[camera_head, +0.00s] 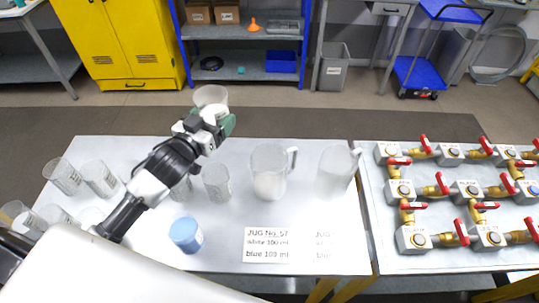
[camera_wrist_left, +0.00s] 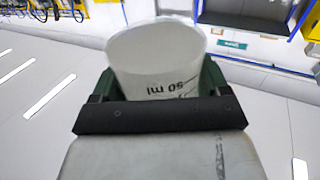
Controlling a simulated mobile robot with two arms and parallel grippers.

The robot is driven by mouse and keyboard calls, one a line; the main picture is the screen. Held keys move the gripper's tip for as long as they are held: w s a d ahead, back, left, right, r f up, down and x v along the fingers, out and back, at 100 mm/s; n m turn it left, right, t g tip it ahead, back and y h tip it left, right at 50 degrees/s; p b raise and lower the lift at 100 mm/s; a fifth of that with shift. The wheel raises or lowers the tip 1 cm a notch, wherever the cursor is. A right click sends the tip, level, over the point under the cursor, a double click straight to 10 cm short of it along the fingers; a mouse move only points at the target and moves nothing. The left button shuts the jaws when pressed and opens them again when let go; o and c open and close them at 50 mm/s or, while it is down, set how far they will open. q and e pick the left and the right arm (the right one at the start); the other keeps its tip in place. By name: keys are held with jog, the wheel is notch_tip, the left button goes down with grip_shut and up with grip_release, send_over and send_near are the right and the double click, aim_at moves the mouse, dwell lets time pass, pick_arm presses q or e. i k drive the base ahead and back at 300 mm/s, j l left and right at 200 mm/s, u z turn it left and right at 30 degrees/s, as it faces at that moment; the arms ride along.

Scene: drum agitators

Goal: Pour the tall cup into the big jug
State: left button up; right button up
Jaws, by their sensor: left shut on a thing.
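My left gripper (camera_head: 214,122) is shut on a translucent white cup (camera_head: 210,96), held in the air over the far edge of the table. In the left wrist view the cup (camera_wrist_left: 155,60) fills the space between the fingers and bears an upside-down "50 ml" mark. Its contents are hidden. A clear jug with a handle (camera_head: 268,165) stands upright on the table, right of and nearer than the gripper, with white matter low inside. A second clear jug (camera_head: 335,172) stands to its right. I cannot tell which is the big one. My right gripper is not in view.
A blue cup (camera_head: 185,235) and a clear cup (camera_head: 216,182) stand near my arm. Several clear cups stand at the left. Red-handled valves (camera_head: 465,190) fill the right table.

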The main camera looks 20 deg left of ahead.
aim_at(338, 165)
jog(key=k+l+z, duration=0.15)
jog(key=l, duration=0.25)
jog(key=l+z, duration=0.2)
jog(key=l, duration=0.15)
jog(key=k+l+z, duration=0.15)
jog(key=l, duration=0.3)
